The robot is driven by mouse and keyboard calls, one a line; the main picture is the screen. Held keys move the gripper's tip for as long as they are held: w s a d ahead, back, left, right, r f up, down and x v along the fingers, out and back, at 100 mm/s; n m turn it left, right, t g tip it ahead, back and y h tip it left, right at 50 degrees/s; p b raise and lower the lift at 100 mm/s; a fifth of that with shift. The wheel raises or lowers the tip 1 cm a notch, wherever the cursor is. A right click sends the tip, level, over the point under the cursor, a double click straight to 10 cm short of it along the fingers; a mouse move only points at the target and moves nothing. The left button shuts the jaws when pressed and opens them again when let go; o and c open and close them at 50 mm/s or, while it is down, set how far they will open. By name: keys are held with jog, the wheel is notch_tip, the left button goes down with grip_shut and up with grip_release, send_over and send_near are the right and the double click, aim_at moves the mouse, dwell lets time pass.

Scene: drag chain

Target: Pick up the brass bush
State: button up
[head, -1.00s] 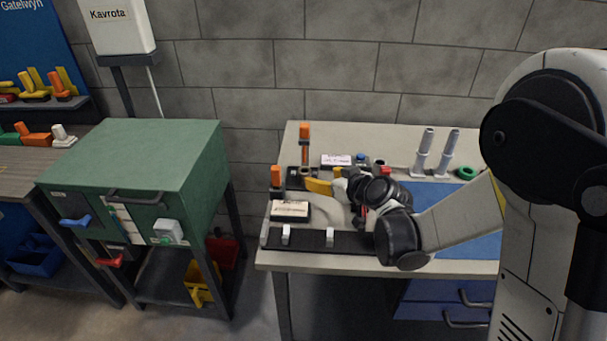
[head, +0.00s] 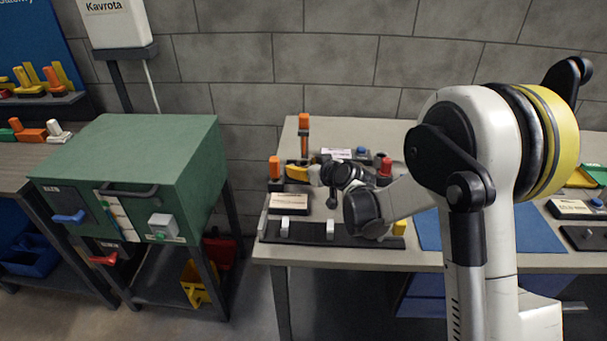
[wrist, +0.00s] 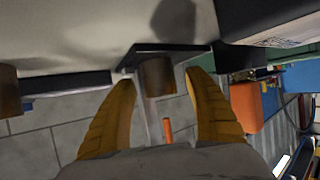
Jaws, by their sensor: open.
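My gripper (wrist: 162,78) is open in the wrist view, its two yellow fingers spread apart. A brown, short cylinder (wrist: 156,76), which looks like the brass bush, shows between the fingertips, against a dark holder. I see no clear contact, and cannot tell its depth between the fingers. A similar brown cylinder (wrist: 8,90) is cut off at the left edge. In the head view my gripper (head: 297,173) is low over the left part of the worktable, beside the orange-topped posts; the bush is not clearly visible there.
The worktable (head: 420,258) carries a black rail (head: 312,236) in front, a cream labelled box (head: 288,205) and a red-capped item (head: 385,167). Orange-topped posts (head: 304,122) stand close to my gripper. A green cabinet (head: 150,150) stands left. The blue mat (head: 535,232) has bare room.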

grip_shut()
jog(key=shift+r, duration=0.2)
